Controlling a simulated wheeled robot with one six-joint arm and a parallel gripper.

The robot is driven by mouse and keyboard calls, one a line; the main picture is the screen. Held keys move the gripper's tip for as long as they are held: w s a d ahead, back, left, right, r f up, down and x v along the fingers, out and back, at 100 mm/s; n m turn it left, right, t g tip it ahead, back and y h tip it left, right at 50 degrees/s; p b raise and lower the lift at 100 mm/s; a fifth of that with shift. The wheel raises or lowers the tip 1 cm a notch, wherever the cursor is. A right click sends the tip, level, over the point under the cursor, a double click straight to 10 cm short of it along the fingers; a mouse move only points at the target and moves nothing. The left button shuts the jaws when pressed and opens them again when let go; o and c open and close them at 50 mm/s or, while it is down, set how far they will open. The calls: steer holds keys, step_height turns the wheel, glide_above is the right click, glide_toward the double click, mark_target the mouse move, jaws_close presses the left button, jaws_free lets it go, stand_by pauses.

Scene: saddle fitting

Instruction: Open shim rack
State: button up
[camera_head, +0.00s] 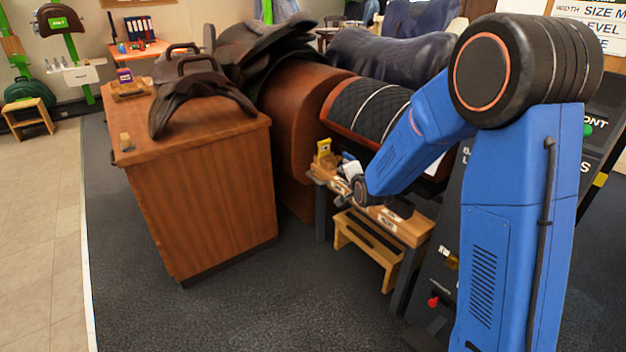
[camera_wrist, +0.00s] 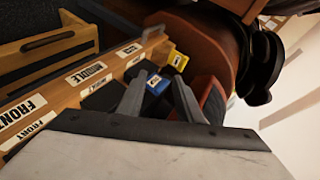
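The shim rack (camera_head: 408,229) is a long wooden rack on dark legs, right of the wooden cabinet. My arm hides part of the rack.
A wooden cabinet (camera_head: 205,200) bears a brown saddle (camera_head: 197,95). A saddle stand with a black quilted pad (camera_head: 368,112) stands behind the rack. A small wooden step stool (camera_head: 368,243) is beneath the rack. The carpet in front is clear.

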steer(key=w+a+f+m+t, duration=0.2)
steer(key=w+a+f+m, duration=0.1)
steer(key=w+f, duration=0.35)
steer(key=m+t+y, duration=0.1)
steer(key=m+t, duration=0.1)
glide_toward(314, 180)
steer(key=w, duration=0.4)
steer(key=w+a, duration=0.1)
steer(key=w, duration=0.3)
steer(key=w+a+f, duration=0.1)
steer(key=w, duration=0.3)
steer(key=shift+c, duration=0.6)
jaws_close()
